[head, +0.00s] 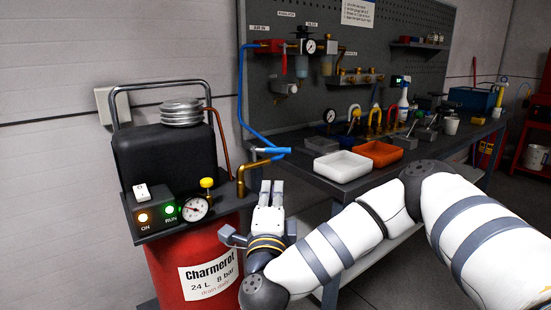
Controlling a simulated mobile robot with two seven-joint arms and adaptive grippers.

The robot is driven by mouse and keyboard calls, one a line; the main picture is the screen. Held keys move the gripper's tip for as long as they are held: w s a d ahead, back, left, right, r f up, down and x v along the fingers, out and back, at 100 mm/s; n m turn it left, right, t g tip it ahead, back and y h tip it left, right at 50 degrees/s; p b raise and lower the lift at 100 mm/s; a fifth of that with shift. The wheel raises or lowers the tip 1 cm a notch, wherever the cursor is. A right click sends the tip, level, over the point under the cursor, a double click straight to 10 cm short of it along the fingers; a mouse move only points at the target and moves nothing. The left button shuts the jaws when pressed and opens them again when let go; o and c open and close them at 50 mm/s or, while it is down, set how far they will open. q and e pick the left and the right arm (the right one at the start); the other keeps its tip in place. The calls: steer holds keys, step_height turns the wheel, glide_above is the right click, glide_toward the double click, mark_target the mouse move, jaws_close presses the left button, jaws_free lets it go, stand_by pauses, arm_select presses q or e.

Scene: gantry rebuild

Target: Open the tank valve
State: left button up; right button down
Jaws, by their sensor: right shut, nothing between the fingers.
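The tank valve sits on a brass pipe (243,178) that rises from the right side of the red compressor tank (190,270). Its blue lever (272,150) lies roughly level, pointing right, near the lower end of a blue hose (241,95). My right gripper (271,185) is below and slightly right of the brass pipe in the picture, fingers pointing up and away. It looks apart from the lever, shut and empty. My left gripper is out of view.
The compressor has a black motor housing (165,155), a lit switch box and a pressure gauge (195,208). The workbench to the right holds a white tray (342,178), an orange tray (395,158) and several tools. A pegboard (350,60) stands behind.

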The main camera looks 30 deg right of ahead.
mark_target(279, 150)
steer(key=b+x, duration=0.1)
steer(key=x, duration=0.5)
steer(key=b+x, duration=0.1)
steer(key=x, duration=0.6)
steer(key=shift+s+d+r, duration=0.1)
steer(key=shift+s+d, duration=0.05)
steer(key=shift+d, duration=0.2)
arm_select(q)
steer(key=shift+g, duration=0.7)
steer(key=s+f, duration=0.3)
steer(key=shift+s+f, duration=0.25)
